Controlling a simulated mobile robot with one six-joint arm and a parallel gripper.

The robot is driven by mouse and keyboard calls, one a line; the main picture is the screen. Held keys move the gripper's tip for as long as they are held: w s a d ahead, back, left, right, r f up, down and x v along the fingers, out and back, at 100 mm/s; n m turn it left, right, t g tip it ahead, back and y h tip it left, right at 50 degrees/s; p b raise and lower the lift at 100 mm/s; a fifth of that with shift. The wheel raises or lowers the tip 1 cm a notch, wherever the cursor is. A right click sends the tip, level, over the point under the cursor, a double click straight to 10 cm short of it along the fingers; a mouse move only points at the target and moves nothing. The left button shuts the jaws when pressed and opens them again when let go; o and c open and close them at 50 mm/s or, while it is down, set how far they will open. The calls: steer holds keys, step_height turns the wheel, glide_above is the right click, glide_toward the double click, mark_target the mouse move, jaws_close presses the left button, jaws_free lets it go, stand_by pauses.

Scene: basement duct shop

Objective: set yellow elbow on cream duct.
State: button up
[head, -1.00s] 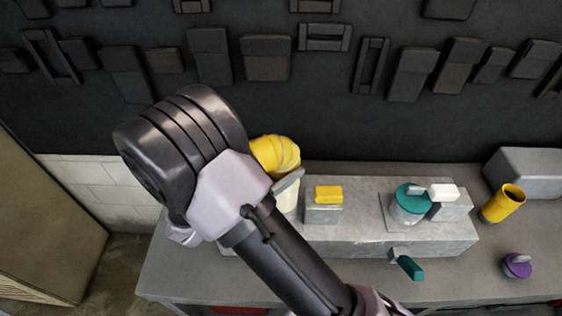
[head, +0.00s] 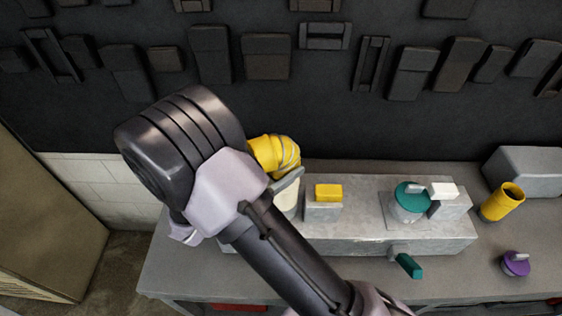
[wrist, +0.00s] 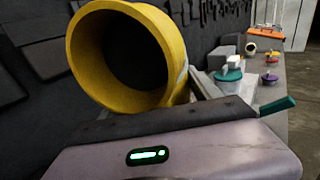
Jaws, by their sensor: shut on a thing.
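The yellow elbow (head: 272,153) is at the far end of my arm in the head view, just above the cream duct (head: 287,197). In the wrist view the yellow elbow (wrist: 134,52) is close, with its round open end facing the camera. My gripper (head: 288,182) is shut on the elbow; one grey finger shows and my arm hides the rest. The cream duct stands upright at the left end of the grey block. Whether the elbow touches the duct's top cannot be told, and the duct is hidden in the wrist view.
A grey block (head: 350,238) on the bench (head: 440,283) carries a yellow-topped block (head: 328,193) and a teal-lidded canister (head: 409,203). A teal handle (head: 409,265) juts from its front. A yellow tube (head: 502,203) and purple-topped item (head: 515,264) stand right. A dark wall rises behind.

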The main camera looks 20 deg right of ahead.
steer(key=shift+f+b, duration=0.3)
steer(key=shift+f, duration=0.25)
steer(key=o, duration=1.3)
steer(key=shift+a, duration=0.1)
steer(key=p+v, duration=0.3)
steer(key=v, duration=0.8)
